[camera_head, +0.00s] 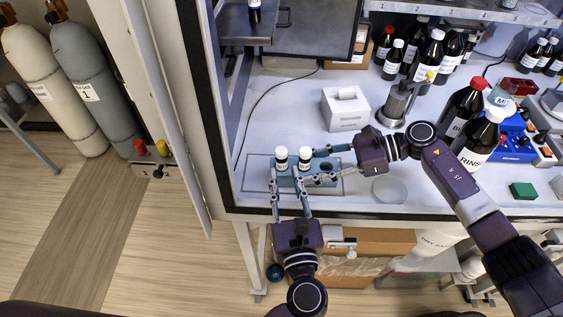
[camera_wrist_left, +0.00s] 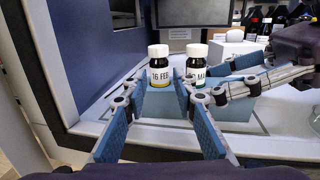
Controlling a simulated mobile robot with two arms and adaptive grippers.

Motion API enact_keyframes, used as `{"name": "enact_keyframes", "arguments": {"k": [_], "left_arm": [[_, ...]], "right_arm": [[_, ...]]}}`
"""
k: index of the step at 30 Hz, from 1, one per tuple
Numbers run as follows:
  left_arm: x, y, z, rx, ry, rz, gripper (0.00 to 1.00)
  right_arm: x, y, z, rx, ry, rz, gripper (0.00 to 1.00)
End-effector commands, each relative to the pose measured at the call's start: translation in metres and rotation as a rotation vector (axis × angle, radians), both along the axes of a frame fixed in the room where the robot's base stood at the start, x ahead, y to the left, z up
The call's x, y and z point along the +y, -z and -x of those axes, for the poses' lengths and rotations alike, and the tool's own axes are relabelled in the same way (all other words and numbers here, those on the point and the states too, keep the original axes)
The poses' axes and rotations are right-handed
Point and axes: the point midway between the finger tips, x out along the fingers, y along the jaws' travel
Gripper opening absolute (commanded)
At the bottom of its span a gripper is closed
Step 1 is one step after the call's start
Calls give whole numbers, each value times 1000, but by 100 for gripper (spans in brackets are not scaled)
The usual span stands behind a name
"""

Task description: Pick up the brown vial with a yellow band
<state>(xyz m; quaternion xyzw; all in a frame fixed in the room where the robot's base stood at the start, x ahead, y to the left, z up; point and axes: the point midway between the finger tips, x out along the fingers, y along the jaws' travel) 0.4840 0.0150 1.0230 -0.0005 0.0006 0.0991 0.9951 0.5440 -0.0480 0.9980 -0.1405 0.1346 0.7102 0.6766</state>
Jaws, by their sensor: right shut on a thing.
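The brown vial with a yellow band (camera_wrist_left: 159,72) has a white cap and a "16 FEB" label. It stands upright at the left of a blue rack (camera_wrist_left: 160,101), and also shows in the head view (camera_head: 281,161). A similar vial with a green band (camera_wrist_left: 197,73) stands to its right (camera_head: 305,161). My left gripper (camera_head: 283,175) is open, its fingertips on either side of the yellow-banded vial in the left wrist view (camera_wrist_left: 160,84). My right gripper (camera_head: 322,164) appears shut on the rack's right end; its exact contact is partly hidden.
A white box (camera_head: 345,110) and a metal stand (camera_head: 394,105) are behind. A glass dish (camera_head: 388,189) lies right of the rack, with large brown bottles (camera_head: 478,138) farther right. The frame of the enclosure (camera_head: 225,160) rises at left.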

Motion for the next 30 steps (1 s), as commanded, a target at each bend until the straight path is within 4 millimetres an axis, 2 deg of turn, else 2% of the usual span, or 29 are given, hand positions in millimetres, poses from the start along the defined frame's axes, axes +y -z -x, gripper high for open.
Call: {"name": "enact_keyframes", "arguments": {"k": [5,13,23,29,30], "left_arm": [[2,-1,-13,-2,1,-1,26],[11,-6,-50,-1,1,-3,26],[13,-5,-57,1,1,-2,26],[12,-5,-56,1,1,-2,4],[12,-5,-56,0,2,-2,3]], "right_arm": [[0,1,0,1,0,1,17],[0,0,0,0,0,0,17],[0,1,0,1,0,1,17],[0,1,0,0,0,1,17],[0,1,0,0,0,1,17]]}}
